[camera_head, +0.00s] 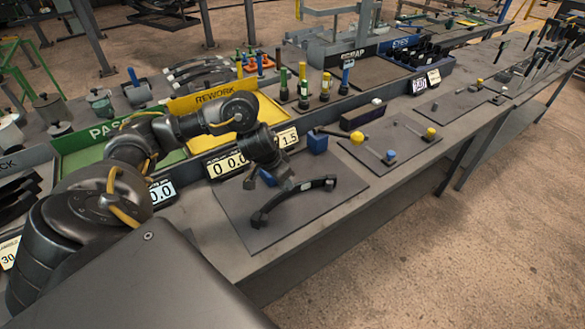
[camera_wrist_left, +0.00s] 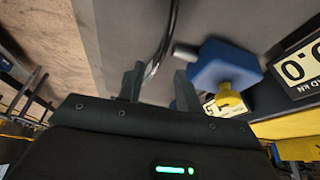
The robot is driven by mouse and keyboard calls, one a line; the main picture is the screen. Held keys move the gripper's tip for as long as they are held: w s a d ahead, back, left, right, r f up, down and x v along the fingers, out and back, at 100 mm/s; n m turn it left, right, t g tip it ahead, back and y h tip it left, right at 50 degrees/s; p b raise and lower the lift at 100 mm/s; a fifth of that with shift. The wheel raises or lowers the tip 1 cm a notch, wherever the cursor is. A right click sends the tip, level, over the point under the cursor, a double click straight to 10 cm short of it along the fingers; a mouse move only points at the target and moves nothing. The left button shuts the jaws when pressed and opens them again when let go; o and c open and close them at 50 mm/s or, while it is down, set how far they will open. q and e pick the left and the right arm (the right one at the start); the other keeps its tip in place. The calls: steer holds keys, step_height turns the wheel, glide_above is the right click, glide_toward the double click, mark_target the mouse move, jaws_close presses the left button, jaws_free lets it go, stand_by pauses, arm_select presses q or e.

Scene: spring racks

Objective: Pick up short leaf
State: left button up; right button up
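A black, curved leaf (camera_head: 268,212) lies on a dark grey plate (camera_head: 330,215) on the bench, in the middle of the head view. My left gripper (camera_head: 288,188) reaches down over the middle of this leaf. In the left wrist view, the leaf (camera_wrist_left: 166,38) shows as a thin dark curve running between the two fingers of the gripper (camera_wrist_left: 158,83). The fingers stand apart, with a gap visible beside the leaf. Whether either finger touches it is unclear. My right gripper is in neither view.
Blue blocks (camera_head: 318,143) stand behind the leaf; one blue block (camera_wrist_left: 222,66) with a grey pin is close beside my fingers. Number displays (camera_head: 229,164) and a yellow REWORK tray (camera_head: 215,98) are behind. A yellow-knobbed fixture (camera_head: 357,138) is to the right. The plate's front is clear.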

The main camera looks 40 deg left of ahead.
arm_select(q)
steer(key=shift+s+x, duration=0.2)
steer(key=shift+x, duration=2.8)
steer(key=shift+c, duration=0.2)
steer(key=c, duration=0.7)
jaws_close()
